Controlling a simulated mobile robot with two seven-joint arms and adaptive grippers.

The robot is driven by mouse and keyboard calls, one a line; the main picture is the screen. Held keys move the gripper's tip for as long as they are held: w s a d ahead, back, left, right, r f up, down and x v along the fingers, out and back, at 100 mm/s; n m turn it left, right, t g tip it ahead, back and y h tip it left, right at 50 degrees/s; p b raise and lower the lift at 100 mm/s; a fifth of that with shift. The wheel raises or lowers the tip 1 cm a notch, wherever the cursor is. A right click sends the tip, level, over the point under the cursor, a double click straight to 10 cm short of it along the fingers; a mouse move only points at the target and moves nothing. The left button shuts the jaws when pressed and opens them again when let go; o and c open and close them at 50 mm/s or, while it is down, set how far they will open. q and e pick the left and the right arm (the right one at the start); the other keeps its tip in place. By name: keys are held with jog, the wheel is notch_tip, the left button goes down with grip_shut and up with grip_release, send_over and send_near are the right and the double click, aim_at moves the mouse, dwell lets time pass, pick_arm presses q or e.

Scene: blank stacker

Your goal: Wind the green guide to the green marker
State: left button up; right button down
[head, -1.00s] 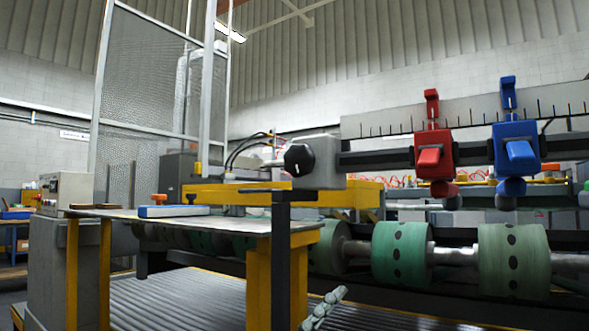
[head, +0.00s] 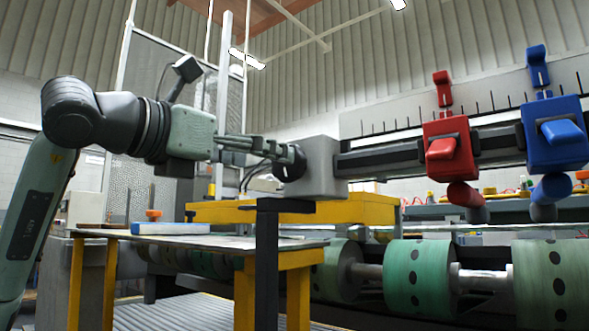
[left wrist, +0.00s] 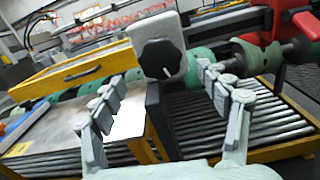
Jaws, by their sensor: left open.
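No green guide and no green marker can be made out in these views. A round black knob (head: 293,163) sits on the end of a grey box (head: 320,168) at the left end of a dark rail. Contact with the knob cannot be told. My right gripper is out of view.
A red guide (head: 447,146) and a blue guide (head: 557,134) hang on the rail (head: 385,159), below a scale with black ticks. Green rollers (head: 421,279) lie below. A yellow beam (head: 230,211) and metal table (head: 170,238) stand under my left arm.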

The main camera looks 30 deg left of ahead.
aim_at(287, 174)
pick_arm(q)
jog(key=w, duration=0.7)
jog(key=shift+w+d, duration=0.2)
jog(key=shift+d, duration=0.1)
jog(key=c, duration=1.2)
